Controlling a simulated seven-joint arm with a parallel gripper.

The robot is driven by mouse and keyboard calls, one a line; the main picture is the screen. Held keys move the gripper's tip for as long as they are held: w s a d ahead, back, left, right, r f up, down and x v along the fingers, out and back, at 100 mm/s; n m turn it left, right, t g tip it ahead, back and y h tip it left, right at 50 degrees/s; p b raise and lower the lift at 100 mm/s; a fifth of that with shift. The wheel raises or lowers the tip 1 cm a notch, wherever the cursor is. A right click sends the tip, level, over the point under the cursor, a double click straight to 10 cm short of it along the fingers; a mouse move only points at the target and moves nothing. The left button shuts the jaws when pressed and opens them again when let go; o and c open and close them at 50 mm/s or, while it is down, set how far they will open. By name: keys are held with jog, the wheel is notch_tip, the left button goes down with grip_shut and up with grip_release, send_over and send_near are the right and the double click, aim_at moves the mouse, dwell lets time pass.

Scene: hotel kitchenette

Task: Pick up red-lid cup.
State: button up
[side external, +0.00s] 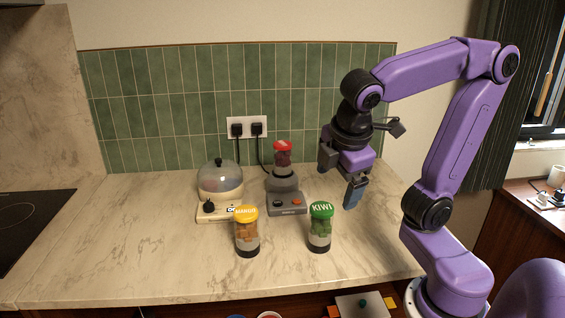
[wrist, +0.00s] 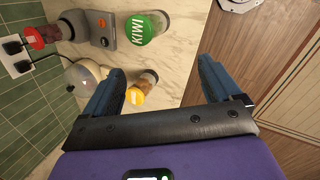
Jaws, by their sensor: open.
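The red-lid cup (side external: 283,156) holds dark red contents and stands upright on the grey blender base (side external: 288,199) near the tiled wall. In the wrist view the red-lid cup (wrist: 42,37) is at the upper left, lying sideways in the picture. My gripper (side external: 339,184) is open and empty, above the counter to the right of the blender base. In the wrist view my gripper's fingers (wrist: 160,88) are spread wide, with the yellow-lid cup showing between them farther off. My gripper is apart from the red-lid cup.
A yellow-lid mango cup (side external: 247,232) and a green-lid kiwi cup (side external: 320,228) stand at the front of the counter (side external: 150,250). A cream cooker (side external: 220,190) with a clear dome stands left of the blender base. Two plugs with cords sit in the wall socket (side external: 247,128).

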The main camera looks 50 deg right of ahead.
jog(key=w+d+n+t+h, duration=0.25)
jog(key=w+d+h, duration=0.45)
jog(key=w, duration=0.4)
jog(key=n+t+h, duration=0.3)
jog(key=n+t, duration=0.5)
jog(key=n, duration=0.4)
send_over(282, 152)
jog(key=v, duration=0.4)
notch_tip(282, 152, down, 2)
jog(key=shift+g, duration=0.35)
jog(key=f, duration=0.8)
jog(key=shift+s+f, duration=0.3)
jog(key=shift+f, duration=0.1)
jog(key=shift+d+f, duration=0.15)
jog(key=shift+f, duration=0.05)
jog(key=shift+x, duration=3.7)
jog(key=shift+w, duration=0.1)
jog(key=c, duration=1.3)
jog(key=shift+c, duration=0.7)
